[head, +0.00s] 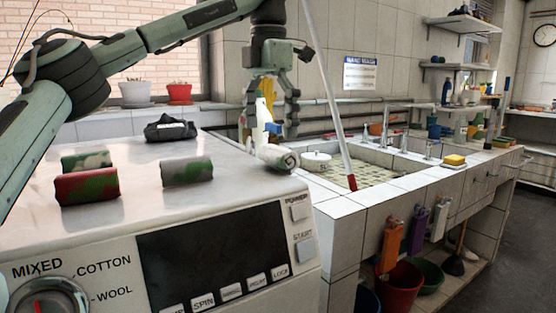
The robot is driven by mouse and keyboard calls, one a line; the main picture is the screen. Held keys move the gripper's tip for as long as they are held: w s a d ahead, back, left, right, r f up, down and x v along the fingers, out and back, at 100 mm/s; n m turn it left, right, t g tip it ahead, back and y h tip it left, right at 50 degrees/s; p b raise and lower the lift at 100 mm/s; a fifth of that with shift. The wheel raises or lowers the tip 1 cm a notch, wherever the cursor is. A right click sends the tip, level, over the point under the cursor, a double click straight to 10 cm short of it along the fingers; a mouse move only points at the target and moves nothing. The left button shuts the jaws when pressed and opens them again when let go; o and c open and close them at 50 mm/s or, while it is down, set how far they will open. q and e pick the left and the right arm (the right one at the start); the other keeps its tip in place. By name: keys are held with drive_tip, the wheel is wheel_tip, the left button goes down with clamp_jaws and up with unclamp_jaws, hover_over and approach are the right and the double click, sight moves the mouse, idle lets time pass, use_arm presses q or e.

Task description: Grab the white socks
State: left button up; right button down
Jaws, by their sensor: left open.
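A rolled pair of white or pale grey socks (277,157) lies at the far right corner of the white washing machine's top (130,215). My left gripper (272,128) hangs just above it, pointing down, with its fingers spread. The fingers look apart from the socks and nothing is held. A white bottle with a blue part (266,115) shows between the fingers, seemingly behind them. My right gripper is not in view.
A red-green roll (86,187), a green-white roll (87,160), a grey-green roll (186,170) and a black folded item (170,130) lie on the machine. A tiled sink (350,182) with a leaning red-tipped stick (334,100) is to the right.

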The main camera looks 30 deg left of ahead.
sight(269, 147)
use_arm(q)
wheel_tip(269, 147, down, 5)
drive_tip(key=shift+r, duration=0.2)
drive_tip(key=shift+c, duration=0.2)
drive_tip(key=c, duration=1.2)
